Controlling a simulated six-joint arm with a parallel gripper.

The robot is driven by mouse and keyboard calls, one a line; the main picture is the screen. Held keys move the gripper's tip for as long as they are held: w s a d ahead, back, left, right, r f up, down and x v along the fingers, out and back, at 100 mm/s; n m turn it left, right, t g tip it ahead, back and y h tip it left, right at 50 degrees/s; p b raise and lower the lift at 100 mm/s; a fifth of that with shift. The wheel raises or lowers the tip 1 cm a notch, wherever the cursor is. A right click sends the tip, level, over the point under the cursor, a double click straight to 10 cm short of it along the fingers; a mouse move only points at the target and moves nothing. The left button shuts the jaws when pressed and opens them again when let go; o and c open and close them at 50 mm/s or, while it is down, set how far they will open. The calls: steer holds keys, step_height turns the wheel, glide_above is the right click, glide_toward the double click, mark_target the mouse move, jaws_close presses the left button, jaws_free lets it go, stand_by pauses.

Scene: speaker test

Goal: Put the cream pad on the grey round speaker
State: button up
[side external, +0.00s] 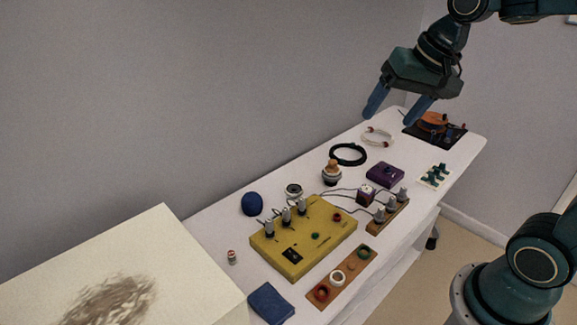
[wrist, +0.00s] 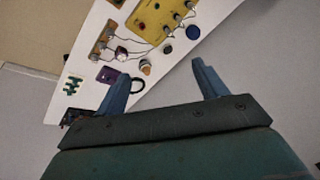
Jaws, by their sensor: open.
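A small round speaker-like piece (side external: 293,190), pale grey rim and dark centre, lies on the white table behind the yellow box. It also shows as a small dark disc in the wrist view (wrist: 168,49). I cannot clearly pick out a cream pad. A small round piece with a pale and dark body and orange-tan top (side external: 332,173) stands just right of the speaker; it also shows in the wrist view (wrist: 145,67). My gripper (side external: 388,120) is open and empty, high above the table's far right part. Its two blue fingers are spread in the wrist view (wrist: 160,73).
A yellow box (side external: 315,255) with upright metal plugs and wires fills the table's middle. A blue dome (side external: 252,204), black ring (side external: 348,154), purple block (side external: 385,174) and wooden strip (side external: 345,279) lie around it. A large cream block (side external: 190,245) stands front left.

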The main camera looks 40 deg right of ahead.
steer(key=s+a+f+n+t, duration=0.1)
steer(key=s+a+f+n, duration=0.1)
steer(key=s+n, duration=0.4)
steer(key=shift+s+f+n, duration=0.3)
steer(key=shift+s+n, duration=0.1)
steer(key=shift+s, duration=2.4)
